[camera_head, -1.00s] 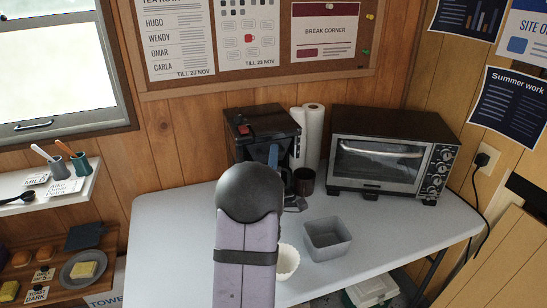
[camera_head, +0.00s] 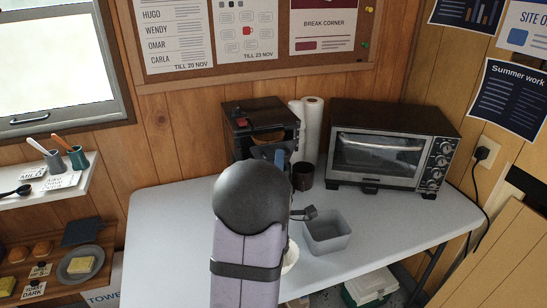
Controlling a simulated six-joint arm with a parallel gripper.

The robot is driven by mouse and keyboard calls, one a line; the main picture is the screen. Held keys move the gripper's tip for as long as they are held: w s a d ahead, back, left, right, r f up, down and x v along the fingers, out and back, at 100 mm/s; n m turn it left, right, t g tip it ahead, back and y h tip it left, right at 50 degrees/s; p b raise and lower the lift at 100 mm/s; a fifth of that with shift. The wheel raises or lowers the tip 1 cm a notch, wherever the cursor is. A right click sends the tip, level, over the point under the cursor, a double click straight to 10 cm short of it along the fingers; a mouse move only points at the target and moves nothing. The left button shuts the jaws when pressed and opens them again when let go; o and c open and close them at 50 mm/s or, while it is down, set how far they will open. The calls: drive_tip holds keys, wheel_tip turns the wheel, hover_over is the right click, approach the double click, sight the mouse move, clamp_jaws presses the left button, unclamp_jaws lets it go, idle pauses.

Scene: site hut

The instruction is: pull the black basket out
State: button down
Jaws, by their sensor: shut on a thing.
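The black coffee maker (camera_head: 262,122) stands at the back of the white table, its front facing me. My rounded black-and-lilac arm covers the space in front of it. Only a blue part of my gripper (camera_head: 279,158) shows above the arm, at the coffee maker's front. The fingertips and what they grip are hidden. The black basket cannot be made out clearly, and how far it is out cannot be told. A small dark piece on a thin stem juts out right of my arm; what it belongs to is unclear.
A toaster oven (camera_head: 391,146), a paper roll (camera_head: 312,130) and a dark mug (camera_head: 303,177) stand to the right. A grey square tub (camera_head: 327,233) and a half-hidden white bowl (camera_head: 290,257) are nearer. The table's left side (camera_head: 170,225) is clear.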

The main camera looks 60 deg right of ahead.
drive_tip(key=s+a+b, duration=0.3)
drive_tip(key=s+a, duration=0.2)
drive_tip(key=shift+s, duration=0.1)
drive_tip(key=c, duration=1.8)
unclamp_jaws()
